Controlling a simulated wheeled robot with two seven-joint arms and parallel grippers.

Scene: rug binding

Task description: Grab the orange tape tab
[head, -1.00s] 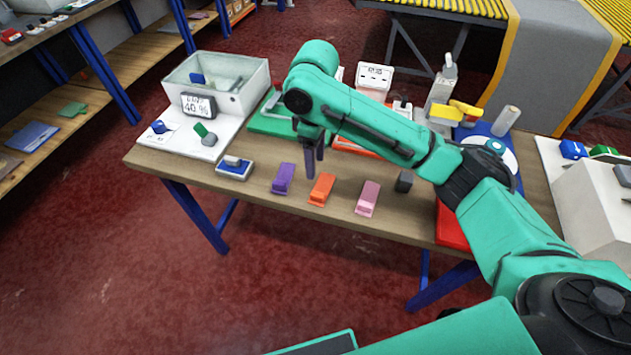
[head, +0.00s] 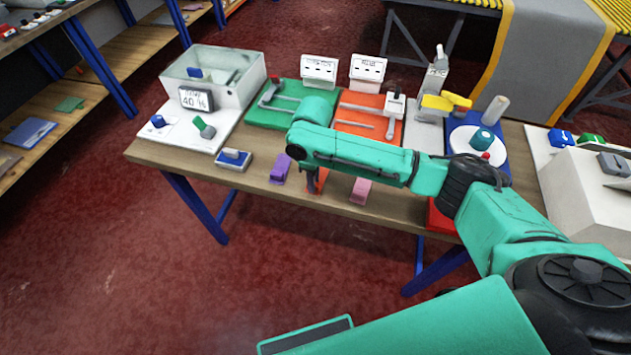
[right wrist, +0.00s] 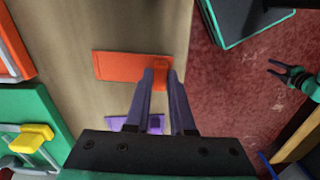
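The orange tape tab (right wrist: 161,68) is a small orange block at the right end of a flat orange strip (right wrist: 118,66) in the right wrist view. In the head view the orange piece (head: 322,180) is mostly hidden behind my right gripper (head: 312,187). My right gripper (right wrist: 160,73) points down with its two dark fingers on either side of the tab. A gap shows between the fingers, and whether they touch the tab cannot be told. My left gripper (right wrist: 271,67) is empty, its fingers apart, off to the right in the right wrist view.
A purple piece (head: 281,168) lies left of the orange one and a pink piece (head: 361,190) right of it, near the table's front edge. A blue-and-white stamp-like block (head: 233,160) is farther left. Green (head: 262,117) and orange (head: 372,103) boards lie behind.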

